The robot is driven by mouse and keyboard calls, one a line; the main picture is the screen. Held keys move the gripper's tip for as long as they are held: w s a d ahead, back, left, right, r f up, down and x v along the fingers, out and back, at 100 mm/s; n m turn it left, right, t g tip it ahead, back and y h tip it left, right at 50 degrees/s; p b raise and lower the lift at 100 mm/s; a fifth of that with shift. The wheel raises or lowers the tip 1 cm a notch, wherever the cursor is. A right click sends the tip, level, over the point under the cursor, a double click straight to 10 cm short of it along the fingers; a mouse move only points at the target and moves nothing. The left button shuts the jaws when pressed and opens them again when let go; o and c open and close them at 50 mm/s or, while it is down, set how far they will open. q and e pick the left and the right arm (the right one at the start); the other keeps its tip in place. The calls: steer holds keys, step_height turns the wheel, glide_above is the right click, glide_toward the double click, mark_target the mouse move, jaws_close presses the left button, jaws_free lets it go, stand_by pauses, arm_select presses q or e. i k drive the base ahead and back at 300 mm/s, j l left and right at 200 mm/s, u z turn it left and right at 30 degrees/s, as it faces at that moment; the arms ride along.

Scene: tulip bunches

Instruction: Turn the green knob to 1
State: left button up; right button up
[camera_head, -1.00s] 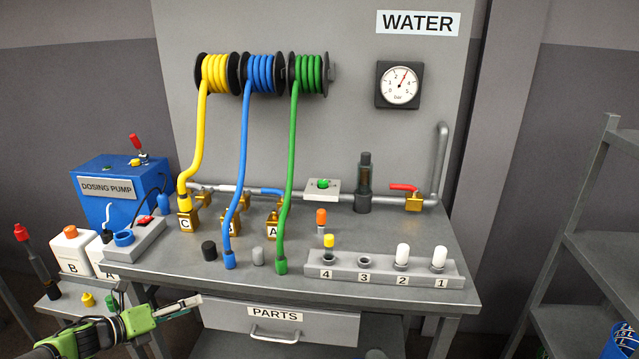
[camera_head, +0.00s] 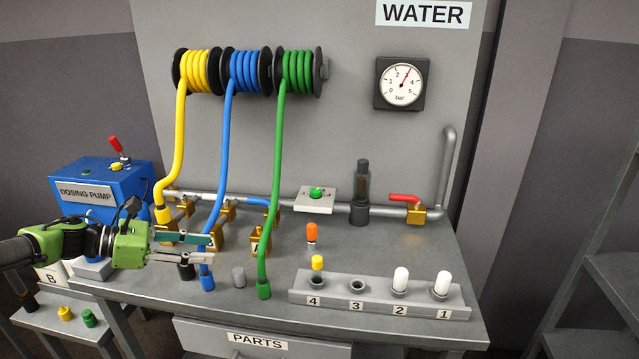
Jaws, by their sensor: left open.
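The green knob (camera_head: 316,193) sits on a light grey square plate (camera_head: 328,205) on the pipe at the back of the bench. The markings around it are too small to read, so its setting cannot be told. My left gripper (camera_head: 212,249) is open and empty over the left part of the bench. It points right, in front of the brass valves, well to the left of the knob and nearer to me. Its fingers overlap the blue hose in the picture; I cannot tell whether they touch it. My right gripper is not in view.
The blue hose (camera_head: 222,145) and green hose (camera_head: 272,190) hang between my left gripper and the knob. An orange-capped piece (camera_head: 312,234) and a numbered rack (camera_head: 375,307) stand in front of the knob. The red-handled valve (camera_head: 406,199) is to its right.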

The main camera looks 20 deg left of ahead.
mark_target(316, 193)
steer(key=i, duration=1.1)
